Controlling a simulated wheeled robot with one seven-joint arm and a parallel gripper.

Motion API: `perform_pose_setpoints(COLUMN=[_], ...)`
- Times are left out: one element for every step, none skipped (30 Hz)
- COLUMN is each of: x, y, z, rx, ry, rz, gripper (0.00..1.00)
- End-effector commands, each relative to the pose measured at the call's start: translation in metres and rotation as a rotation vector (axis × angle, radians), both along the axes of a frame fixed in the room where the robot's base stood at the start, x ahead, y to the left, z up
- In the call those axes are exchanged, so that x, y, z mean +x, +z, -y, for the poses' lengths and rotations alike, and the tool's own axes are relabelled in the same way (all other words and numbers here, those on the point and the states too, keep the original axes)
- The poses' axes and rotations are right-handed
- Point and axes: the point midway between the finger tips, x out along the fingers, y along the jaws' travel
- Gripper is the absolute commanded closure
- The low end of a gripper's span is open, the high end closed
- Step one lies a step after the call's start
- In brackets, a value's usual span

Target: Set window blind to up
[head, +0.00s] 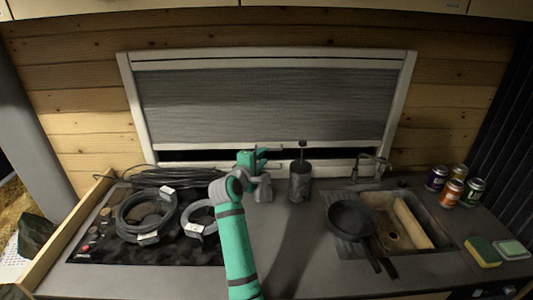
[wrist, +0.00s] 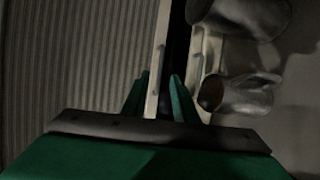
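The window blind (head: 262,105) is a grey pleated screen in a pale frame, drawn down almost to the bottom. Its pale bottom bar (head: 215,149) sits just above a dark gap. The blind also fills the left of the wrist view (wrist: 75,70), where the bar (wrist: 156,75) runs upright in the picture. My gripper (head: 266,155) is at the bar, near the middle of the window. In the wrist view its two green fingers (wrist: 159,88) stand apart, one on each side of the bar, with a dark space beside the right finger. Contact with the bar is unclear.
A dark canister (head: 299,182) stands on the counter right of my gripper. Coiled black cables (head: 147,215) lie at left. A pan (head: 352,218) sits by the sink (head: 420,215) and faucet (head: 377,163). Several cans (head: 450,193) and sponges (head: 482,251) are at right.

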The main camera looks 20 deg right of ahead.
Motion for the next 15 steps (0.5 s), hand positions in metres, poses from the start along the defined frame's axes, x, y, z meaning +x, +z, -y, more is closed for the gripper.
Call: perform_pose_setpoints(x=[0.007,0.011,0.016,0.02,0.023,0.027,0.03,0.032,0.035,0.037,0.038,0.04,0.041,0.042,0.042], y=[-0.002,-0.002,-0.003,-0.004,-0.006,-0.006,-0.007,-0.007,-0.008,-0.009,-0.009,-0.009,-0.01,-0.01,-0.01], z=[0.006,0.009,0.013,0.015,0.018,0.021,0.023,0.024,0.027,0.028,0.029,0.031,0.031,0.032,0.033], rx=[0.0,0.0,0.001,0.001,0.001,0.0,0.0,0.0,0.001,0.001,0.001,0.001,0.001,0.001,0.002], ry=[-0.001,-0.001,0.0,0.0,0.0,0.001,0.001,0.001,0.001,0.001,0.002,0.002,0.002,0.002,0.002], rz=[-0.001,-0.001,-0.001,-0.001,-0.002,0.0,0.0,0.0,-0.001,-0.001,0.001,0.001,0.001,0.001,0.001], gripper=[0.74,0.74,0.74,0.74,0.74,0.74,0.74,0.74,0.74,0.74,0.74,0.74,0.74,0.74,0.74])
